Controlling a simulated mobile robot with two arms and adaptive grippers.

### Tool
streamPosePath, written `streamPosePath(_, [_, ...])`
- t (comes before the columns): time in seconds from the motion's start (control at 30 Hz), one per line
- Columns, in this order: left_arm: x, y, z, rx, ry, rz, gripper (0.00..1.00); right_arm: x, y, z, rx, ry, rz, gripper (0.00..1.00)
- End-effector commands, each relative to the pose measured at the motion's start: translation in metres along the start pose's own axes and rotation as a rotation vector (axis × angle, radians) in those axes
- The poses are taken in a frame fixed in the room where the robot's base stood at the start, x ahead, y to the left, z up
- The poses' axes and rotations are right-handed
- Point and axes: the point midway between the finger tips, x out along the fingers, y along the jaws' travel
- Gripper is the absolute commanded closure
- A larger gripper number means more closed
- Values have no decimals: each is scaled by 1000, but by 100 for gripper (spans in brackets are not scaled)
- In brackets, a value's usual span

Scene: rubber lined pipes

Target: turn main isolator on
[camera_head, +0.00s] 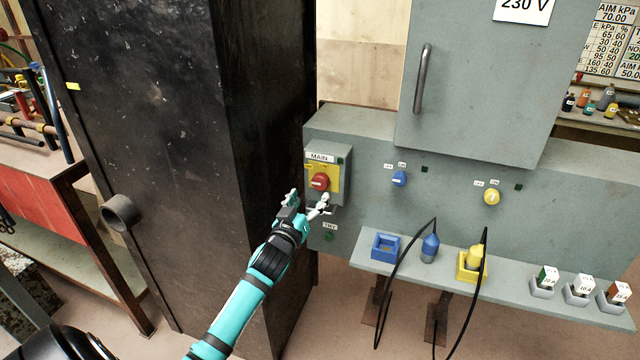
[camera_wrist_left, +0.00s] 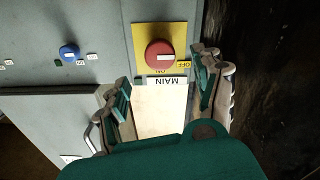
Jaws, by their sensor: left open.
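The main isolator is a red round knob (camera_head: 319,181) on a yellow plate, on a small grey box labelled MAIN at the left end of the grey panel. In the left wrist view the red knob (camera_wrist_left: 160,54) shows a pale bar on its face, with ON and OFF printed on the yellow plate (camera_wrist_left: 140,36). My left gripper (camera_head: 307,204) is open and empty, just below the knob in the head view. In the left wrist view its two fingers (camera_wrist_left: 163,88) stand apart, with the MAIN label between them. Contact with the knob is not visible. My right gripper is out of view.
A blue knob (camera_head: 399,179) and a yellow knob (camera_head: 491,197) sit further right on the panel. Below them a shelf (camera_head: 510,297) carries blue and yellow plugs with black cables. A tall black cabinet (camera_head: 170,130) stands close on the left of the gripper.

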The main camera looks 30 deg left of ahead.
Motion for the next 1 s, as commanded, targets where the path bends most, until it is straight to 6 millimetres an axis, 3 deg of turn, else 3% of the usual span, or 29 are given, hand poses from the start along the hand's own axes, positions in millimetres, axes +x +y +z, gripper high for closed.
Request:
streamPosePath(0.2, [47,0,-1,1,0,0,32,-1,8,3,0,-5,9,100])
streamPosePath(0.4, [72,0,1,1,-1,-1,32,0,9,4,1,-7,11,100])
streamPosePath(0.8, [79,0,1,1,-1,0,32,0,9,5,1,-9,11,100])
streamPosePath(1.0, [79,0,1,1,-2,0,57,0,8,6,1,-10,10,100])
